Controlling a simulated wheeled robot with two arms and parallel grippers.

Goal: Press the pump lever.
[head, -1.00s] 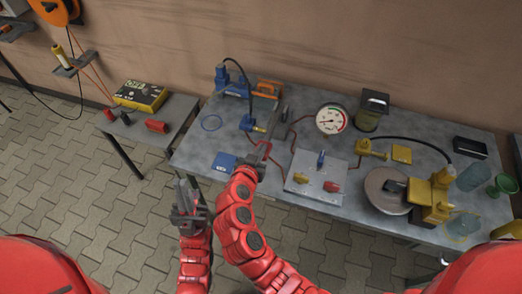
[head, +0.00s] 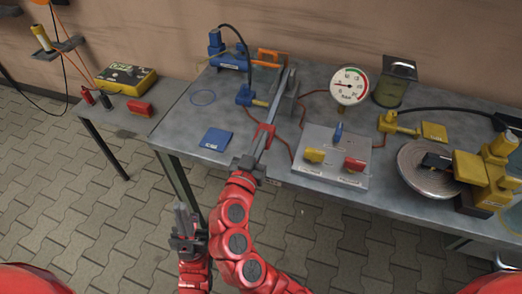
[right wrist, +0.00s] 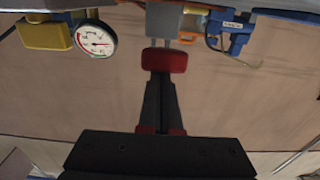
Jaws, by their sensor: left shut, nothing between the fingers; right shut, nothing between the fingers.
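The pump lever (head: 276,108) is a long grey bar with a red grip (head: 264,136) at its near end, above the bench's front edge. It runs back to a grey pump block (head: 286,104). My right gripper (head: 259,148) is shut and empty, its fingertips at the red grip. In the right wrist view the red grip (right wrist: 165,60) sits straight ahead of the closed dark fingers (right wrist: 160,78), with the grey block beyond. I cannot tell whether they touch. My left gripper (head: 182,212) is shut and empty, low over the floor, left of the right arm.
A pressure gauge (head: 349,86) stands behind a valve plate (head: 330,171) with coloured knobs, right of the lever. A small side table (head: 140,122) holds a yellow box (head: 127,79).

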